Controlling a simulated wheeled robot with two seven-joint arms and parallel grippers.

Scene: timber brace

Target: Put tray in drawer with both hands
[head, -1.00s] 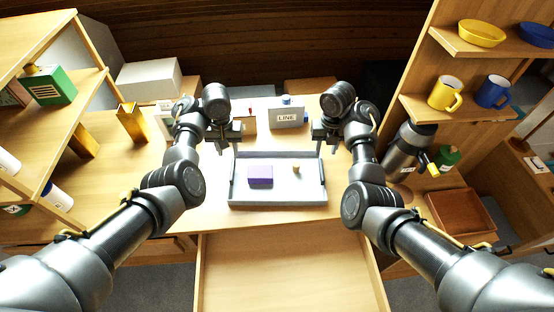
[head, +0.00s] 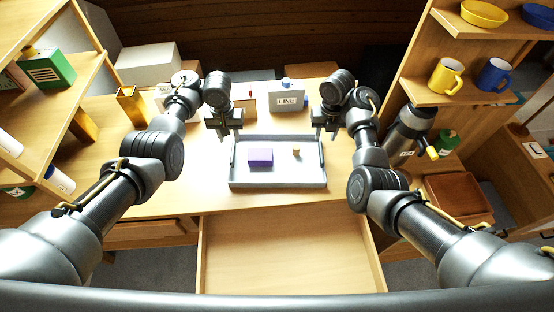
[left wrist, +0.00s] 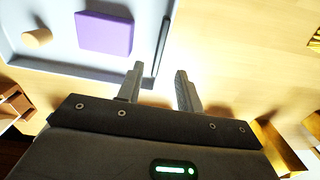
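The grey tray (head: 278,180) lies on the table with dark upright handles at its left and right sides. A purple block (head: 261,157) and a small tan cylinder (head: 296,152) are in it. In front of the table, the drawer (head: 288,255) is pulled out and looks empty. My left gripper (head: 224,135) is open by the tray's back left corner. In the left wrist view, its fingers (left wrist: 161,78) stand apart, with the dark handle (left wrist: 164,45) showing between and beyond them. My right gripper (head: 325,132) looks open by the back right corner, near the right handle.
A box labelled LINE (head: 288,100) stands behind the tray. Shelves rise on both sides; the right one holds a yellow mug (head: 450,75) and a blue mug (head: 494,74). A grey flask (head: 408,130) and a brown bin (head: 457,198) are at right. A golden holder (head: 131,105) stands at left.

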